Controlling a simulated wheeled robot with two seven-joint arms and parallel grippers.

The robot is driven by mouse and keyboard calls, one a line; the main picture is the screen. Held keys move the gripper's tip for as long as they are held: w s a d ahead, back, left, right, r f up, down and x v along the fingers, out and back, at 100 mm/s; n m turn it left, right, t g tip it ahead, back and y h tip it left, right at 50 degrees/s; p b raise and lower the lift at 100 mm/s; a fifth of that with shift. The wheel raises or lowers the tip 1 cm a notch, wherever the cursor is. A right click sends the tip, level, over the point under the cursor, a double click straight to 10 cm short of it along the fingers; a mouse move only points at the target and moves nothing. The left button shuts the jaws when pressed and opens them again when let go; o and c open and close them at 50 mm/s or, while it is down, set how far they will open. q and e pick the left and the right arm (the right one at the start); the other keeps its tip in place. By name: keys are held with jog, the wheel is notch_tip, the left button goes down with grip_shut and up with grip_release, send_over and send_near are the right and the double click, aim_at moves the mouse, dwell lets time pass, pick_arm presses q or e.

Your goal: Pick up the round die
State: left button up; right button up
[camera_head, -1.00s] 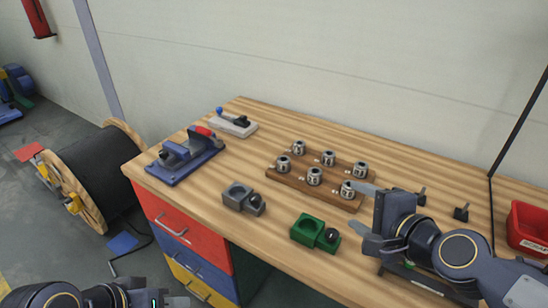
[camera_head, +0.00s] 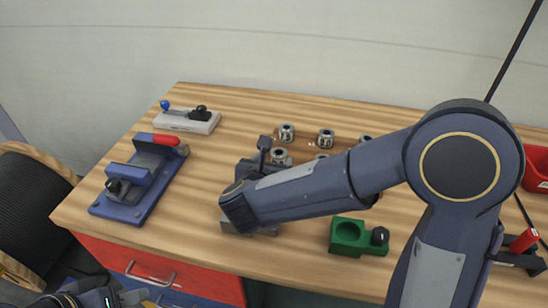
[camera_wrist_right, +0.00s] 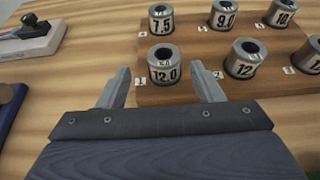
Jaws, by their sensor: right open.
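Several round steel dies stand in two rows on a brown wooden rack (camera_wrist_right: 230,45). In the right wrist view the near-left die (camera_wrist_right: 163,66) reads 12.0; the die behind it (camera_wrist_right: 161,20) reads 7.5, and another (camera_wrist_right: 224,15) reads 9.0. My right gripper (camera_wrist_right: 160,76) is open and empty, its fingers pointing at the 12.0 die, one toward each side of it. I cannot tell whether they touch it. In the head view my right arm hides part of the rack, but the front-left die (camera_head: 280,157) shows. My left gripper (camera_head: 133,297) is low at the left, its jaws unclear.
A blue fixture with a red handle (camera_head: 140,180) and a pale block with a lever (camera_head: 187,121) stand at the left. A green block (camera_head: 347,236) lies near the front edge. A grey block (camera_head: 232,229) is partly under my arm. A red bin (camera_head: 537,168) is at the right.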

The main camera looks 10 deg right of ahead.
aim_at(279, 152)
jog(key=x, duration=0.3)
jog(key=p+x, duration=0.1)
jog(key=x, duration=0.2)
jog(key=shift+d, duration=0.3)
jog(key=shift+c, duration=0.4)
jog(key=c, duration=1.2)
grip_shut()
jog(key=shift+r, duration=0.1)
